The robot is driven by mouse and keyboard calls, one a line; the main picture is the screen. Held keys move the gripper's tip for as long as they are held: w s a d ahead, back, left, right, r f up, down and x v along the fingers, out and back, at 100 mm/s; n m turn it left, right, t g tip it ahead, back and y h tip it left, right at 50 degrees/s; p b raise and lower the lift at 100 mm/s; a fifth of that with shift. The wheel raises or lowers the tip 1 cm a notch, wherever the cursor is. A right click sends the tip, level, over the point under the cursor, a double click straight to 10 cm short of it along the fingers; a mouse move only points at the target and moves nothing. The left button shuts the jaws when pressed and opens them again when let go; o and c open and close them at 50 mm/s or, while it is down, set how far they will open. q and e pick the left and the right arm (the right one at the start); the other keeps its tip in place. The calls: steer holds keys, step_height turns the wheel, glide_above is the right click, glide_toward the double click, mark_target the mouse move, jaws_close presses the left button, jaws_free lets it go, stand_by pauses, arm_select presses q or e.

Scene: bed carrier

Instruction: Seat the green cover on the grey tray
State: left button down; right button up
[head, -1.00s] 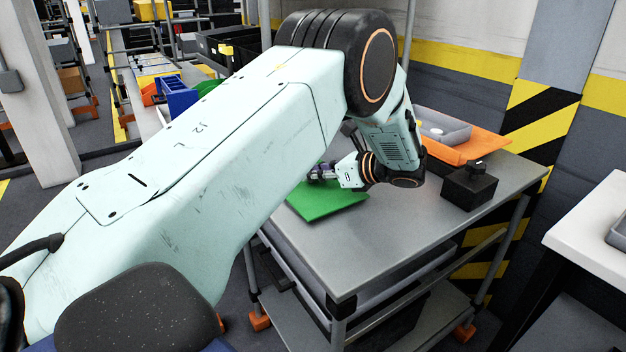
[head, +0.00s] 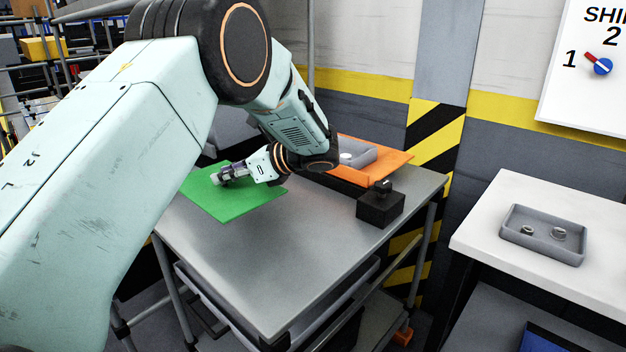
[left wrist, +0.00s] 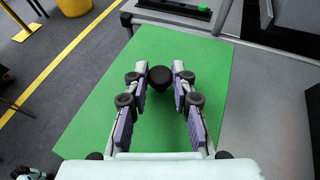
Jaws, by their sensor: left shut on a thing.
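The green cover (head: 238,202) is a flat sheet with a black knob (left wrist: 158,76). My left gripper (head: 217,178) is above it, shut on the knob; the left wrist view shows the fingers (left wrist: 160,85) on both sides of it. The cover is at the left of the grey table; I cannot tell whether it touches the tabletop. One grey tray (head: 583,252) with two small metal rings sits on the white table at the right. Another grey tray (head: 368,157) lies on an orange sheet behind my arm, partly hidden. My right gripper is not in view.
A black box (head: 380,206) stands on the grey table (head: 290,255), whose front is clear. A gap separates it from the white table (head: 480,235). A wall with a striped post (head: 436,135) stands behind. A white board (head: 590,80) hangs upper right.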

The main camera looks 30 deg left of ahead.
arm_select(q)
step_height(320, 180, down, 6)
steer(key=shift+f+b, duration=0.1)
steer(key=shift+b, duration=0.75)
step_height(320, 180, down, 3)
steer(key=shift+f, duration=0.1)
steer(key=shift+w+f, duration=0.1)
steer(key=shift+f, duration=0.05)
steer(key=shift+f, duration=0.25)
steer(key=c, duration=1.3)
jaws_free()
steer(key=shift+o, duration=0.9)
